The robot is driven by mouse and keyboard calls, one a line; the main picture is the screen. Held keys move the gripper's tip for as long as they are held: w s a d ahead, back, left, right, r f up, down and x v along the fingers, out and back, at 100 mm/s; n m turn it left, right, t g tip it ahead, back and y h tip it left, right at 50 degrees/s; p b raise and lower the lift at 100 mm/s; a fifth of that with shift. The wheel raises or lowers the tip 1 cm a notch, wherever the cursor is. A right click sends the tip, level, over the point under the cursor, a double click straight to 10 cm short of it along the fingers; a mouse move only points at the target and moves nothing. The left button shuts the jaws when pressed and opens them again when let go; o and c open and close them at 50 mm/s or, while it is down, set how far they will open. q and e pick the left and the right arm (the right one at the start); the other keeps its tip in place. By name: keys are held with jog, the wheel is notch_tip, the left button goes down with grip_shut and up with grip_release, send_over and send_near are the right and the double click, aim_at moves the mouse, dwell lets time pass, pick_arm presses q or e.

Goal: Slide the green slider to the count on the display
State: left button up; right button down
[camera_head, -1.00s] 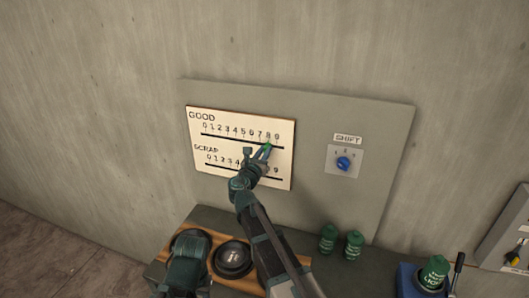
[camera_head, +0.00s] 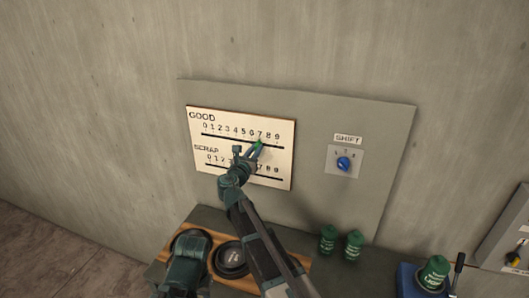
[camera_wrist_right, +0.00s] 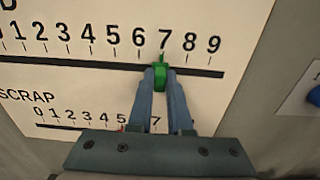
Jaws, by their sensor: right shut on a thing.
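The green slider (camera_head: 261,142) sits on the upper track of the white scale board (camera_head: 196,128), in the row marked GOOD. In the right wrist view the green slider (camera_wrist_right: 161,77) stands under the 7, with its pointer up toward that digit. My right gripper (camera_head: 255,151) is shut on the slider, one blue finger on each side; its fingertips (camera_wrist_right: 161,84) show close in the wrist view. I cannot make out a display with a count in either view.
The lower SCRAP track (camera_wrist_right: 62,127) is partly hidden behind my right gripper. A blue SHIFT knob (camera_head: 343,163) is to the right on the grey panel (camera_head: 385,130). Below are a dark bowl (camera_head: 232,258), green canisters (camera_head: 328,238) and a blue lever device (camera_head: 408,281).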

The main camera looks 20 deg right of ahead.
aim_at(244, 141)
jog(key=w+a, duration=0.2)
jog(key=a, duration=0.1)
jog(key=w+a, duration=0.1)
jog(key=a, duration=0.1)
jog(key=shift+w+a, duration=0.1)
jog(key=shift+w, duration=0.15)
jog(key=c, duration=0.8)
grip_release()
jog(key=shift+c, duration=0.2)
jog(key=shift+s, duration=0.1)
